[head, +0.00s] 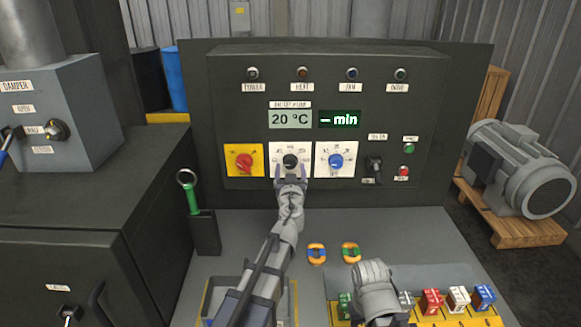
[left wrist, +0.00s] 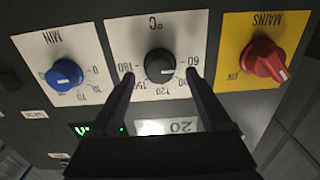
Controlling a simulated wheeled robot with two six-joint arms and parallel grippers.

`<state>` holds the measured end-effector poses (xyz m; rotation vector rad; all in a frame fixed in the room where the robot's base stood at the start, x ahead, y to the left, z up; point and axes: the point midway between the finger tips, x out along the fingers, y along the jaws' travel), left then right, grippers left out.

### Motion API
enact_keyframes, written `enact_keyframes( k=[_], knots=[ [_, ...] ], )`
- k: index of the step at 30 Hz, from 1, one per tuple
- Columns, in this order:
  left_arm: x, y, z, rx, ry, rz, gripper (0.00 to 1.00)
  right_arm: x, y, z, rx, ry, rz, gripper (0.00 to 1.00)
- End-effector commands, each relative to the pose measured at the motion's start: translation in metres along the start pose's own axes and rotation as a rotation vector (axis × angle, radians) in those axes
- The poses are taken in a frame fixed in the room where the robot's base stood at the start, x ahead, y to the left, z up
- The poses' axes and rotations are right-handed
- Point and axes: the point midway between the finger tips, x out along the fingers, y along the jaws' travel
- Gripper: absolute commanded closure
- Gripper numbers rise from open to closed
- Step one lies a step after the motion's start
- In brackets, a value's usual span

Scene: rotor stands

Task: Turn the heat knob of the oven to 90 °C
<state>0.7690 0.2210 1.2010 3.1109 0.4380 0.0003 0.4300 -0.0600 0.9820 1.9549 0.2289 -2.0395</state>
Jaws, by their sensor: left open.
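The black heat knob (head: 290,160) sits on a white dial plate in the middle of the control panel. In the left wrist view, which is upside down, the knob (left wrist: 158,62) has a small white mark on its lower right edge, and a °C scale with 60, 120, 150 and 180 legible. My left gripper (head: 291,174) is open in front of the dial. Its fingers (left wrist: 161,78) stand on either side of the knob, with gaps visible. The temperature display (head: 290,119) reads 20 °C. My right gripper (head: 373,290) is low at the right; its jaws are unclear.
A red mains knob (head: 244,161) on yellow is left of the heat knob, and a blue minutes knob (head: 336,161) is right. The timer display (head: 339,119) reads "– min". Two coloured rings (head: 317,253) and several small coloured blocks (head: 431,301) lie below on the bench.

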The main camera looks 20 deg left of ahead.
Motion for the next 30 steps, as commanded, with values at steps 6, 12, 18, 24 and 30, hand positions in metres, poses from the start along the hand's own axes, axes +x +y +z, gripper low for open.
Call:
enact_keyframes(
  k=[6, 12, 18, 24, 30],
  knots=[
    [0.024, 0.000, 0.000, 0.000, 0.000, -0.001, 0.19, 0.000, 0.000, 0.000, 0.000, 0.000, 0.000, 0.50],
    [0.023, 0.000, 0.000, 0.000, 0.000, 0.000, 0.19, 0.000, 0.000, 0.000, 0.000, 0.000, 0.000, 0.50],
    [0.023, 0.000, 0.000, 0.000, 0.000, 0.000, 0.38, 0.000, 0.000, 0.000, 0.000, 0.000, 0.000, 0.50],
    [0.023, 0.000, 0.000, 0.000, 0.000, 0.000, 0.60, 0.000, 0.000, 0.000, 0.000, 0.000, 0.000, 0.50],
    [0.023, 0.000, 0.000, 0.000, 0.000, 0.000, 0.83, 0.000, 0.000, 0.000, 0.000, 0.000, 0.000, 0.50]
  ],
)
